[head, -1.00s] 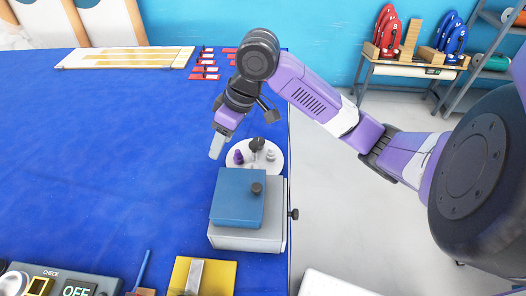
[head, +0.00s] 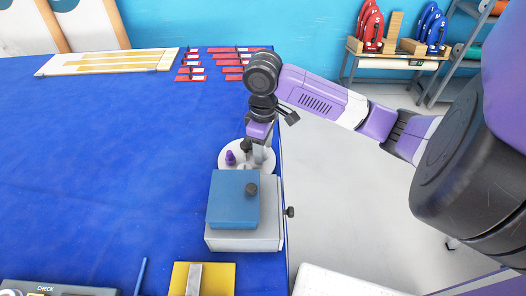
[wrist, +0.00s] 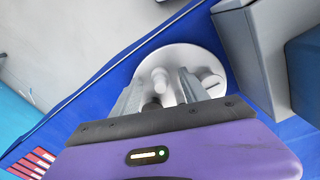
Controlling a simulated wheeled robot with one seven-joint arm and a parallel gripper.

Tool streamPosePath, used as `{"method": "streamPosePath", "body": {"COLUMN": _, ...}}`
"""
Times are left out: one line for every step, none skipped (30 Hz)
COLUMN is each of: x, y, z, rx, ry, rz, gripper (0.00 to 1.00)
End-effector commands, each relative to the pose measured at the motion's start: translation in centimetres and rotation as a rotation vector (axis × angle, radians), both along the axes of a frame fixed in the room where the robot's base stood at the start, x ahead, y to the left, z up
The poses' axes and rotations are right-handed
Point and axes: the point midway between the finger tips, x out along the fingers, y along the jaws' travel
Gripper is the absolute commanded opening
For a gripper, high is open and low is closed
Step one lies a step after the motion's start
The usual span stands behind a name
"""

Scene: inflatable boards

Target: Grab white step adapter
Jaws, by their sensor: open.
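My gripper (head: 258,160) points down over the tray's right side and hides that part in the head view. The gripper is open; I cannot tell whether a finger touches the adapter. A dark part shows lower between the fingers.
A grey box with a blue lid (head: 228,200) and side knob stands right in front of the tray. The blue table's right edge is close by. A yellow plate (head: 181,280) lies at the front.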

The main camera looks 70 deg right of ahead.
Motion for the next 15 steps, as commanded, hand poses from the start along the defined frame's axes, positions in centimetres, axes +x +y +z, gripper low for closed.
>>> {"method": "streamPosePath", "body": {"x": -0.04, "y": 0.01, "z": -0.32, "rx": 0.000, "ry": 0.001, "rz": -0.001, "gripper": 0.52}}
{"method": "streamPosePath", "body": {"x": -0.01, "y": 0.01, "z": -0.44, "rx": 0.000, "ry": 0.000, "rz": 0.000, "gripper": 0.52}}
{"method": "streamPosePath", "body": {"x": 0.01, "y": 0.02, "z": -0.54, "rx": 0.000, "ry": -0.001, "rz": 0.000, "gripper": 0.52}}
{"method": "streamPosePath", "body": {"x": 0.02, "y": 0.02, "z": -0.57, "rx": 0.000, "ry": -0.002, "rz": 0.000, "gripper": 0.52}}
{"method": "streamPosePath", "body": {"x": 0.03, "y": 0.02, "z": -0.58, "rx": 0.000, "ry": -0.002, "rz": 0.000, "gripper": 0.52}}
{"method": "streamPosePath", "body": {"x": 0.03, "y": 0.03, "z": -0.58, "rx": 0.000, "ry": -0.002, "rz": 0.000, "gripper": 0.52}}
{"method": "streamPosePath", "body": {"x": 0.03, "y": 0.03, "z": -0.57, "rx": 0.000, "ry": -0.002, "rz": 0.000, "gripper": 0.52}}
{"method": "streamPosePath", "body": {"x": 0.03, "y": 0.03, "z": -0.57, "rx": 0.000, "ry": -0.002, "rz": 0.000, "gripper": 0.52}}
{"method": "streamPosePath", "body": {"x": 0.03, "y": 0.03, "z": -0.57, "rx": 0.000, "ry": -0.002, "rz": 0.001, "gripper": 0.50}}
{"method": "streamPosePath", "body": {"x": 0.03, "y": 0.03, "z": -0.56, "rx": 0.000, "ry": -0.002, "rz": 0.001, "gripper": 0.45}}
{"method": "streamPosePath", "body": {"x": 0.04, "y": 0.04, "z": -0.56, "rx": 0.000, "ry": -0.002, "rz": 0.001, "gripper": 0.39}}
{"method": "streamPosePath", "body": {"x": 0.04, "y": 0.04, "z": -0.56, "rx": 0.000, "ry": -0.002, "rz": 0.001, "gripper": 0.31}}
{"method": "streamPosePath", "body": {"x": 0.04, "y": 0.04, "z": -0.56, "rx": 0.000, "ry": -0.002, "rz": 0.001, "gripper": 0.25}}
{"method": "streamPosePath", "body": {"x": 0.04, "y": 0.04, "z": -0.55, "rx": 0.000, "ry": -0.002, "rz": 0.001, "gripper": 0.19}}
{"method": "streamPosePath", "body": {"x": 0.04, "y": 0.04, "z": -0.55, "rx": 0.000, "ry": -0.002, "rz": 0.001, "gripper": 0.11}}
